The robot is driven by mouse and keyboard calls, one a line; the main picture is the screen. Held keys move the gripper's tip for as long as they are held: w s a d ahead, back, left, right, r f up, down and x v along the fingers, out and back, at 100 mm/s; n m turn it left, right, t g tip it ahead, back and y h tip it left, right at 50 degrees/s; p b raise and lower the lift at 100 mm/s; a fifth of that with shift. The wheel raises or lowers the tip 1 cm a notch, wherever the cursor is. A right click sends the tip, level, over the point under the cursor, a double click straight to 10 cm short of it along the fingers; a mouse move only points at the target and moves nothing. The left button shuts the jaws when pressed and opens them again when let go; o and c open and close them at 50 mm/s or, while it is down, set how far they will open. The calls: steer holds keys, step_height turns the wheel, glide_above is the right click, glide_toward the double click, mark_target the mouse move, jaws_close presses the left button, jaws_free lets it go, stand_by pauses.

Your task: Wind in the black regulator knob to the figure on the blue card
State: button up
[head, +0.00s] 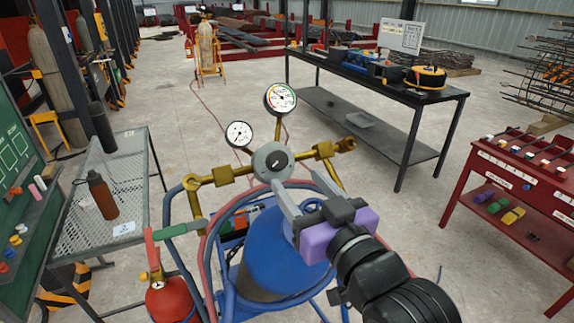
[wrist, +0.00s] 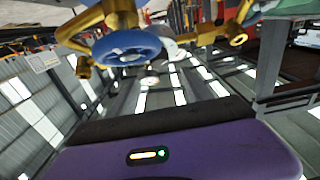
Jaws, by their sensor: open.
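The black regulator knob (head: 277,160) sits at the middle of a round grey face on the brass regulator (head: 225,174), above a blue cylinder (head: 268,250). A larger gauge (head: 281,97) and a smaller gauge (head: 239,134) stand above it; their readings are too small to tell. My gripper (head: 297,178) is open and empty, its grey fingers just below and right of the knob, apart from it. A pale bluish card (head: 124,228) lies on the mesh table's front part; its figure is not legible. The wrist view shows a blue round wheel (wrist: 128,45) among brass fittings.
The mesh table (head: 135,165) at left holds a brown bottle (head: 103,195). A red extinguisher (head: 170,300) stands at front left. Hoses loop around the blue cylinder. A dark workbench (head: 390,135) stands behind right, and a red rack (head: 520,200) at right. Floor between them is clear.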

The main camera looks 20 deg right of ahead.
mark_target(280, 163)
steer(key=shift+w+a+f, duration=0.1)
steer(key=shift+w+f, duration=0.05)
steer(key=shift+f, duration=0.05)
steer(key=w+p, duration=0.1)
steer(key=w, duration=0.6)
steer(key=shift+w+p, duration=0.25)
steer(key=shift+p, duration=0.1)
jaws_close()
